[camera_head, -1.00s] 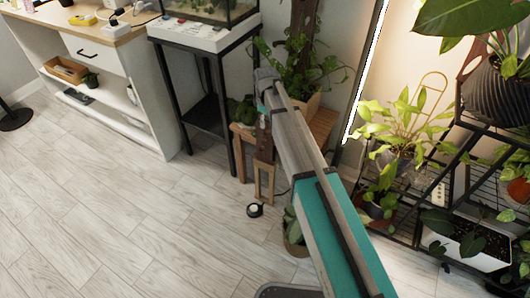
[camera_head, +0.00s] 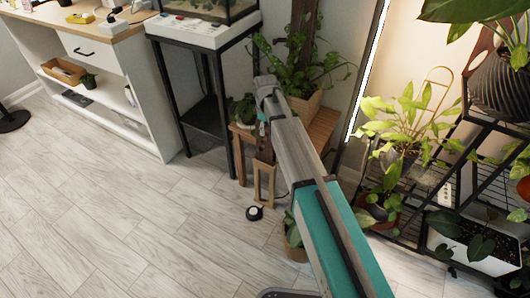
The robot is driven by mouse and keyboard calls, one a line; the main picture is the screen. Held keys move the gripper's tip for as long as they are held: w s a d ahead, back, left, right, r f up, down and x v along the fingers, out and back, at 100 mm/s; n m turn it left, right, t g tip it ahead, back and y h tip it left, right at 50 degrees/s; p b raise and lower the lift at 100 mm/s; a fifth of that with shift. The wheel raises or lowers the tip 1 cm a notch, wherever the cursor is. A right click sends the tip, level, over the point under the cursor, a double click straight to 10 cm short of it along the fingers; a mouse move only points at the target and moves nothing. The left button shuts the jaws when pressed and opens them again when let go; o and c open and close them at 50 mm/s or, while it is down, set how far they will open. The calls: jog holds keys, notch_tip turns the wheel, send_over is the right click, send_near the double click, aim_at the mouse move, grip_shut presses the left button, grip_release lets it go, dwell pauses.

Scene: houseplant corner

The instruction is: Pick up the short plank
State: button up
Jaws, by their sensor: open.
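My arm reaches from the lower right toward the small wooden stool, with its wrist in front of the stool's left part. My gripper (camera_head: 262,128) hangs below the wrist and is small and partly hidden; it is open. A dark brown upright piece (camera_head: 265,151) shows just below it, at the stool's front edge. I cannot tell whether this is the short plank or whether the gripper touches it. No other short plank can be made out clearly.
The wooden stool (camera_head: 322,126) holds a potted fern (camera_head: 305,75) and a smaller plant (camera_head: 243,108). A black metal stand (camera_head: 207,95) is to its left, a plant rack (camera_head: 462,135) to its right. The left floor is clear.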

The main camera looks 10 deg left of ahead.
dwell(0.3)
grip_shut()
jog(key=shift+r, duration=0.15)
dwell(0.5)
notch_tip(320, 180, up, 18)
jog(key=p, duration=1.8)
